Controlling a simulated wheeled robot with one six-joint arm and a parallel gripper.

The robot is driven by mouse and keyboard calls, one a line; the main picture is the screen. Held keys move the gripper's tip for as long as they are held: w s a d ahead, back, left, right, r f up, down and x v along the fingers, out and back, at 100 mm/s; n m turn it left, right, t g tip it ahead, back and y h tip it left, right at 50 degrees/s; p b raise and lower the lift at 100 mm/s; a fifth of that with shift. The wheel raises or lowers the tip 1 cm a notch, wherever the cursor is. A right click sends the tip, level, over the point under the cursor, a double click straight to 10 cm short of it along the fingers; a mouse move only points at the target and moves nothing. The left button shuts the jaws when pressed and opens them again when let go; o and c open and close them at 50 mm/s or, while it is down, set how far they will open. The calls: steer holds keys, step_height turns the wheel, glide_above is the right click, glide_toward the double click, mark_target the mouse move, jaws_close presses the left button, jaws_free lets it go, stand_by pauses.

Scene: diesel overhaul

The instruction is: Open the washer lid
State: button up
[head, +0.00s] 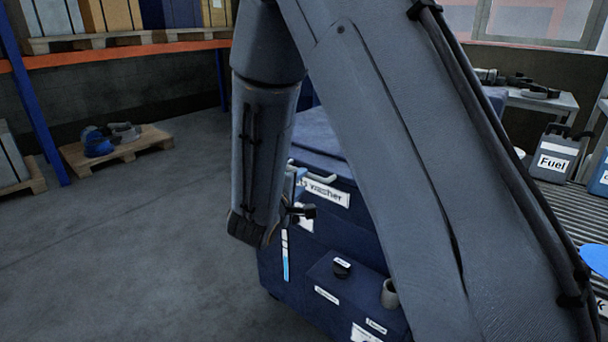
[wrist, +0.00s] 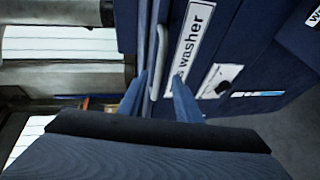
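The washer (head: 285,250) is a dark blue box behind my arm in the head view. Its lid (head: 318,135) looks shut, with a pale handle (head: 321,178) on the front edge above the "washer" label (head: 328,194). In the wrist view, the handle (wrist: 162,55) and label (wrist: 190,45) are close ahead. My gripper (wrist: 159,78) is open, its two blue fingers apart with the handle's near end between them in the picture. I cannot tell whether they touch it. My arm hides much of the washer and most of the gripper in the head view.
A lower dark blue box (head: 350,290) with a black cap and grey cup stands in front of the washer. A fuel can (head: 555,155) and a bench (head: 555,104) are at the right. A pallet (head: 115,150) lies at the left. The floor left of the washer is clear.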

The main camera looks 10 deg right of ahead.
steer(key=shift+t, duration=0.3)
steer(key=x, duration=0.2)
steer(key=p+x, duration=0.1)
steer(key=x, duration=0.2)
steer(key=a+x, duration=0.1)
steer(key=x, duration=0.1)
steer(key=shift+w+d+f+p, duration=0.1)
steer(key=shift+w+d+p, duration=0.1)
steer(key=shift+w+p, duration=0.3)
steer(key=shift+w, duration=0.1)
jaws_close()
